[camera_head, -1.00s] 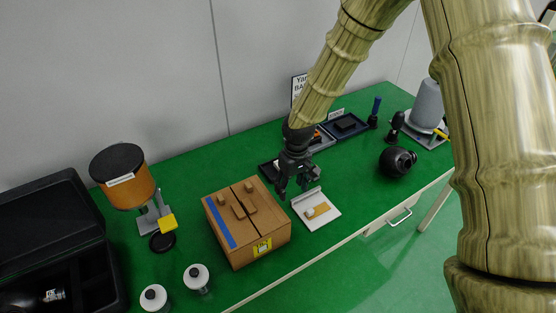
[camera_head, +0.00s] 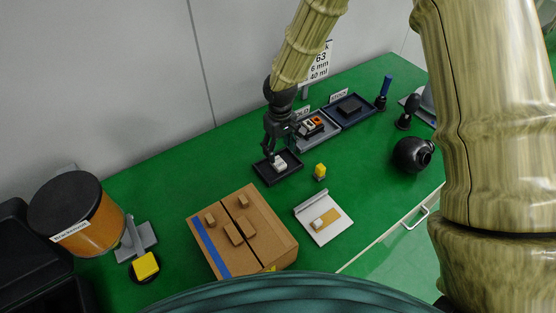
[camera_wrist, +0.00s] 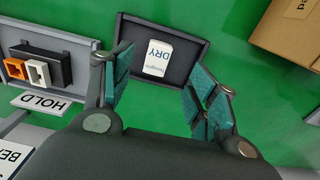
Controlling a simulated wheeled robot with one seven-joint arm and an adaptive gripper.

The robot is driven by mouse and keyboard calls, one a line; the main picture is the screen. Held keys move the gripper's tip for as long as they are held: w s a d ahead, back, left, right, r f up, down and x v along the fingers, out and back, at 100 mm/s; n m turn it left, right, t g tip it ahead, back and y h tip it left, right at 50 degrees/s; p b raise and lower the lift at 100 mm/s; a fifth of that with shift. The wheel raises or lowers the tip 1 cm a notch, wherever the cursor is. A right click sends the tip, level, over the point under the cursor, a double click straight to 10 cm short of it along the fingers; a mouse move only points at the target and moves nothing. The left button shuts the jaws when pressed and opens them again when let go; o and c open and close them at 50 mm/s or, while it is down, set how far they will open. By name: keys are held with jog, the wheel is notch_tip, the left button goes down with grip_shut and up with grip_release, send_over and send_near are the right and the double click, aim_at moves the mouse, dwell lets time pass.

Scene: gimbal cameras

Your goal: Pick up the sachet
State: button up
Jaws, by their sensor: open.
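The sachet (camera_head: 280,164) is a small white packet in a dark shallow tray (camera_head: 261,176). My gripper (camera_head: 273,153) is just above the tray, close to the sachet. In the wrist view my gripper (camera_wrist: 155,78) is open, its teal-padded fingers spread to either side of the tray's near part, with the sachet beyond in the gap. Nothing is held.
A grey HOLD tray (camera_head: 323,135) with orange and white pieces adjoins another dark tray (camera_head: 347,109). A cardboard box (camera_head: 240,230), a small yellow-topped item (camera_head: 320,171) and a white board (camera_head: 324,217) stand nearer. Green table (camera_head: 185,175) is clear left of the tray.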

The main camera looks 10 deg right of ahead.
aim_at(278, 162)
jog(key=shift+s+f, duration=0.4)
jog(key=shift+s, duration=0.05)
jog(key=shift+w+f+p, duration=0.3)
jog(key=shift+w+f, duration=0.9)
jog(key=shift+f, duration=0.05)
jog(key=shift+s+f+p, duration=0.5)
jog(key=shift+f+p, duration=0.05)
jog(key=shift+p, duration=0.15)
jog(key=f, duration=0.1)
jog(key=f+p, duration=0.1)
jog(key=f, duration=0.1)
jog(key=shift+w+f, duration=0.1)
jog(key=shift+w, duration=0.3)
jog(key=shift+s, duration=0.2)
jog(key=shift+w+f, duration=0.1)
jog(key=shift+c, duration=0.7)
jog(key=c, duration=0.8)
